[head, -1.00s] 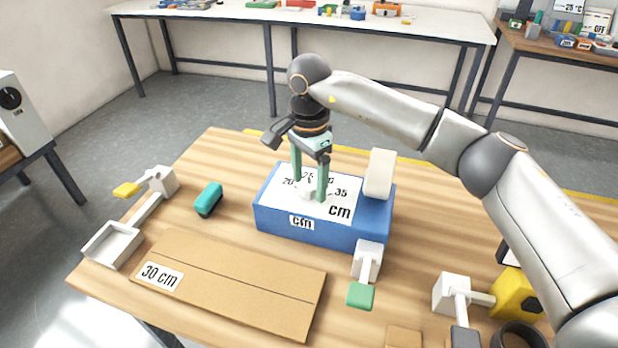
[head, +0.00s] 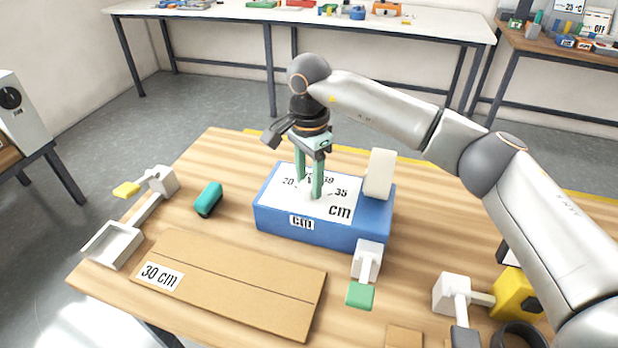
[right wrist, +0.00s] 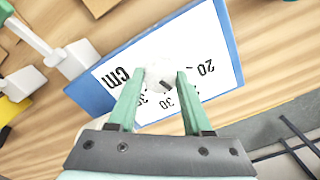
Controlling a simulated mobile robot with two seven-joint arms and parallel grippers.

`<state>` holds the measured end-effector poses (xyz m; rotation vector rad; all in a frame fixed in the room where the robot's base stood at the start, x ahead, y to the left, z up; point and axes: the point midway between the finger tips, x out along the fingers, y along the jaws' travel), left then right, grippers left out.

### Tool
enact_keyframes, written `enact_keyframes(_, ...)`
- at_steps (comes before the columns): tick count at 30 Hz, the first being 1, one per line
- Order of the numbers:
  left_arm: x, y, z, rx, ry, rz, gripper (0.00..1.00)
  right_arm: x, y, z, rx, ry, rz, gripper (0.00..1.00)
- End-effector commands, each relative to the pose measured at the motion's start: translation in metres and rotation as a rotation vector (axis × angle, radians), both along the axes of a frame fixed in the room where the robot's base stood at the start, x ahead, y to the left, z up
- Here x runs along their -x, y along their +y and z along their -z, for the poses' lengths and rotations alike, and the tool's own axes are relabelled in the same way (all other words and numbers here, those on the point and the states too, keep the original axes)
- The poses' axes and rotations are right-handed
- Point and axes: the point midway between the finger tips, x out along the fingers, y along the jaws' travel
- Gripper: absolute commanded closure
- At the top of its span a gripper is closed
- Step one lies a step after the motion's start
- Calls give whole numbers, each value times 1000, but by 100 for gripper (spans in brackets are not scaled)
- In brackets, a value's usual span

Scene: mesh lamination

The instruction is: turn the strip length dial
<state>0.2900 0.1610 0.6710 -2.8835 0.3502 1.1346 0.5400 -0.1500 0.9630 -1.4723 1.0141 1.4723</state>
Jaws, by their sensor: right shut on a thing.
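The strip length dial is a white round knob (right wrist: 158,74) with a dark pointer mark, on the white scale plate (head: 340,211) of a blue box (head: 328,229). The scale reads 20 to 35, with "cm" beside it. My right gripper (right wrist: 156,76) points down onto the box, its green fingers shut on the knob from both sides. In the right wrist view the pointer mark lies on the side towards the 30; a finger hides part of the scale. In the head view the fingers (head: 309,190) mostly cover the knob. My left gripper is not in view.
A brown board (head: 230,287) labelled 30 cm lies in front of the box. A teal block (head: 208,200) and a small grey tray (head: 113,245) are at left. A white lever with a green end (head: 360,294) is at the box's front right. A yellow block (head: 515,294) stands at right.

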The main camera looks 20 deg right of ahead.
Motion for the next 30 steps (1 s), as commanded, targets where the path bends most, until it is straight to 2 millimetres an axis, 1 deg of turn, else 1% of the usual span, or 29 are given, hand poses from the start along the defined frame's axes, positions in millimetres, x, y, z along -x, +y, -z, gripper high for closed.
enact_keyframes(8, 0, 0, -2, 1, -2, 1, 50, -1, 0, -1, 1, 0, 139, 100)
enact_keyframes(21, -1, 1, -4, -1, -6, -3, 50, -1, 0, -1, 0, 0, 481, 100)
enact_keyframes(30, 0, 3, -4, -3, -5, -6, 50, -1, 0, -1, 1, 0, 632, 100)
